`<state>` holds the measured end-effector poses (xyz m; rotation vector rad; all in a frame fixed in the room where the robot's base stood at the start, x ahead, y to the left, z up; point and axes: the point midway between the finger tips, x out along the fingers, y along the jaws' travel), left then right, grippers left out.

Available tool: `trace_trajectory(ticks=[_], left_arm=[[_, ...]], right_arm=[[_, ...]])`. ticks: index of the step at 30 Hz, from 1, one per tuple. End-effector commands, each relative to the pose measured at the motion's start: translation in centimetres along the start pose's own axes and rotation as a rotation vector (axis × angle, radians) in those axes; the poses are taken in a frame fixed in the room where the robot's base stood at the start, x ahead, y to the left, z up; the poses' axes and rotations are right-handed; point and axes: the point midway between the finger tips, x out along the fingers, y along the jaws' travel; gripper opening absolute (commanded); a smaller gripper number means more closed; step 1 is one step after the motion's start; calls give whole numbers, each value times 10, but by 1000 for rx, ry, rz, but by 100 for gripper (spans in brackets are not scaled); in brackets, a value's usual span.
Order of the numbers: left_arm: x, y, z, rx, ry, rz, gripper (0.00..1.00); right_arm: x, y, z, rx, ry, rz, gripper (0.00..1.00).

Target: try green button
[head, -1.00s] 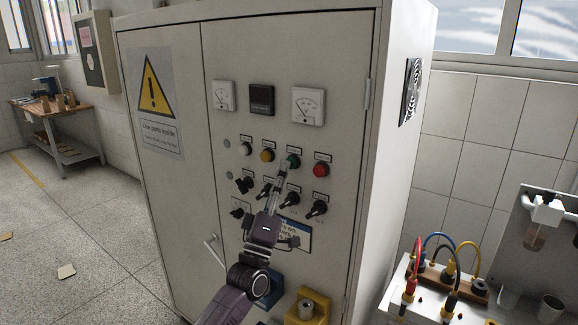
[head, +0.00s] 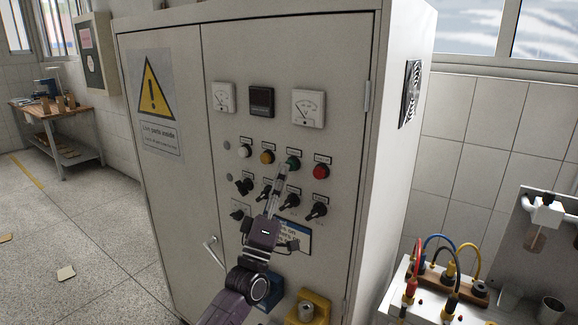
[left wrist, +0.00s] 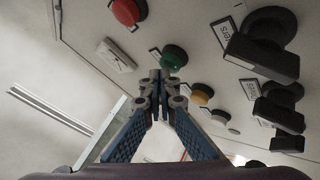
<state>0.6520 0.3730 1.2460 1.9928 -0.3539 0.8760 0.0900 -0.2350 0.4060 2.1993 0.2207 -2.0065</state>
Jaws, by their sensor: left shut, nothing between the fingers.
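The green button (head: 293,163) sits in the upper row of the control cabinet's panel (head: 345,150), between a yellow button (head: 267,157) and a red button (head: 319,171). My left gripper (head: 283,168) is shut and empty, its tips just below and left of the green button in the head view. In the left wrist view the green button (left wrist: 174,57) shows just beyond the closed fingertips (left wrist: 160,76). I cannot tell whether the tips touch it. My right gripper is not in view.
A row of black rotary switches (head: 317,206) lies below the buttons, close to my left fingers. Gauges (head: 308,107) are above. A bench with cables (head: 440,290) stands at the right. A work table (head: 58,110) stands far left.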

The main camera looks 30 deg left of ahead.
Motion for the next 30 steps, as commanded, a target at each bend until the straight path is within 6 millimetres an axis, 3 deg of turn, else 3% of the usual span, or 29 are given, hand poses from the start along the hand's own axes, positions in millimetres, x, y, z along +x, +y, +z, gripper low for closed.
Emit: trace_trajectory(ticks=[15,30], left_arm=[[-7,6,-6,1,1,1,0],[-38,29,-29,0,2,1,0]], right_arm=[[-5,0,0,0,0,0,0],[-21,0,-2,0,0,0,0]])
